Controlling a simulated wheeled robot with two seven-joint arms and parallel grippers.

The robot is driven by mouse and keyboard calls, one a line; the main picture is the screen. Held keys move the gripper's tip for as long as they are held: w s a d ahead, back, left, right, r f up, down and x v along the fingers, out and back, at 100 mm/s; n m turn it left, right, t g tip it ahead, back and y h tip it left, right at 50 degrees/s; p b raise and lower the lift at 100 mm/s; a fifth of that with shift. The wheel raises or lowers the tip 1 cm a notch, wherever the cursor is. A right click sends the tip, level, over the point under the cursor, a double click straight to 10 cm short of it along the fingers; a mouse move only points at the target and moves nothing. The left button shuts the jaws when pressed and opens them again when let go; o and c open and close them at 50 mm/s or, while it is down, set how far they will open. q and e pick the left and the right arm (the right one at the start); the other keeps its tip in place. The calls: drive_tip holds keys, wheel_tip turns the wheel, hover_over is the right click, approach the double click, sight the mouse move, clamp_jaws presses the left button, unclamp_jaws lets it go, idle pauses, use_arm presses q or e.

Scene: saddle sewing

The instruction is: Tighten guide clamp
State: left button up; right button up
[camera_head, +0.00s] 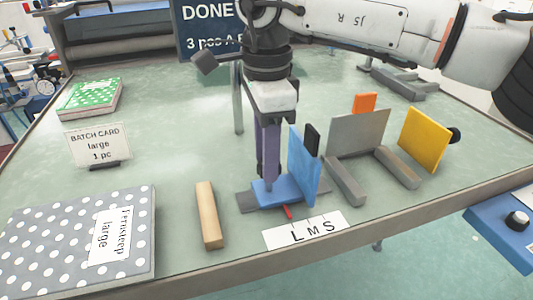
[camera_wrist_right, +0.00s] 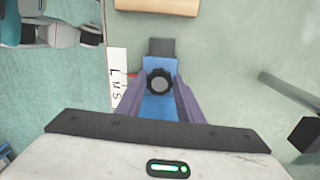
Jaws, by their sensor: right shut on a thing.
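The blue guide (camera_head: 303,168) stands upright on its blue foot (camera_head: 276,190) on a grey rail, behind the L M S scale card (camera_head: 306,230). A red pointer (camera_head: 288,212) sticks out from the foot towards the card, near the L. My right gripper (camera_head: 266,180) points straight down over the foot. In the right wrist view its purple fingers (camera_wrist_right: 159,95) are shut on the black clamp knob (camera_wrist_right: 159,81), one on each side. In the head view the fingers hide the knob. My left gripper is not in view.
A wooden block (camera_head: 209,214) lies left of the guide. A grey fixture (camera_head: 358,135) with an orange piece (camera_head: 364,103) and a yellow plate (camera_head: 424,140) stand to the right. A dotted grey pack (camera_head: 75,245) and a batch card (camera_head: 98,146) are at left.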

drive_tip(key=m, duration=0.4)
drive_tip(key=shift+w+m, duration=0.1)
drive_tip(key=shift+m, duration=0.3)
drive_tip(key=m, duration=0.5)
drive_tip(key=shift+w+m, duration=0.1)
drive_tip(key=shift+m, duration=0.2)
drive_tip(key=m+b, duration=0.1)
drive_tip(key=m, duration=0.4)
drive_tip(key=shift+d, duration=0.15)
drive_tip(key=shift+w+m+b, duration=0.1)
drive_tip(key=shift+m+b, duration=0.4)
drive_tip(key=shift+m, duration=1.7)
drive_tip(key=o, duration=1.1)
drive_tip(key=shift+c, duration=0.2)
